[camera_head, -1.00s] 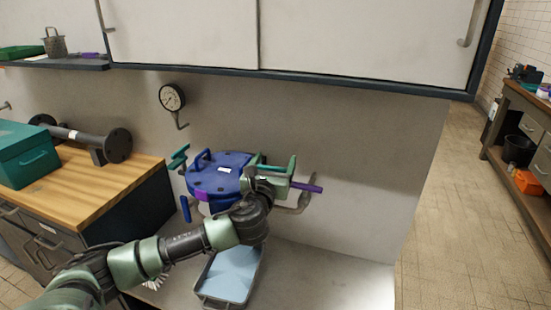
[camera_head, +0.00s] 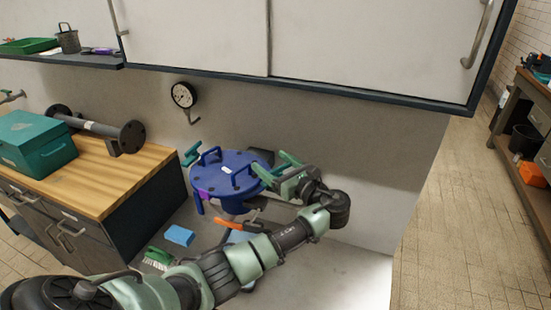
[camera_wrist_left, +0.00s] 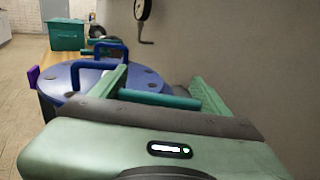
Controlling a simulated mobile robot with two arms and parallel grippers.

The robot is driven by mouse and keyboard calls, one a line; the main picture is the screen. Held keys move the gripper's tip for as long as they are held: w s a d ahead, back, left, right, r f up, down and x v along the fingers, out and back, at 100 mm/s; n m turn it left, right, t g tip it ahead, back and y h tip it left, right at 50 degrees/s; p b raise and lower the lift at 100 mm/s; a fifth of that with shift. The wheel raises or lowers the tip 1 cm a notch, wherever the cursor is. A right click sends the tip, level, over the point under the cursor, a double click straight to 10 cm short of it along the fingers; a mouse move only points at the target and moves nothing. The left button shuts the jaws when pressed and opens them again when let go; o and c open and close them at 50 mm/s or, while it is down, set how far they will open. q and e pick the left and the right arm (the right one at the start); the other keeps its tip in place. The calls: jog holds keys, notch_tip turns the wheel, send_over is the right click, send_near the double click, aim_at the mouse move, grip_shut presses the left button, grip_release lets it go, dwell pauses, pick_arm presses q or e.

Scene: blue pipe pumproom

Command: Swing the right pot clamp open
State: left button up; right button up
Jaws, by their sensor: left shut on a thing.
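The pot has a blue lid (camera_head: 222,177) with two raised handles. The clamp's lower part is hidden. My right gripper is out of view.
A pressure gauge (camera_head: 184,95) is on the wall behind. A blue sponge (camera_head: 179,235) and a green brush (camera_head: 158,257) lie in front, left of my arm. A teal toolbox (camera_head: 38,145) stands on the wooden worktop at left.

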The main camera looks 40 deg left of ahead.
pick_arm(q)
jog(key=n+g, duration=0.2)
jog(key=g, duration=0.1)
jog(key=g+b, duration=0.1)
jog(key=shift+s+n+y, duration=0.3)
jog(key=shift+n, duration=0.1)
jog(key=n+g+b, duration=0.1)
jog(key=n+g, duration=0.1)
jog(key=g, duration=0.1)
jog(key=shift+s+f+b, duration=0.1)
jog(key=shift+s+b, duration=0.15)
jog(key=shift+b, duration=0.15)
jog(key=shift+s+n+g+b, duration=0.2)
jog(key=shift+n+g+b, duration=0.45)
jog(key=shift+g, duration=0.55)
jog(key=o, duration=1.1)
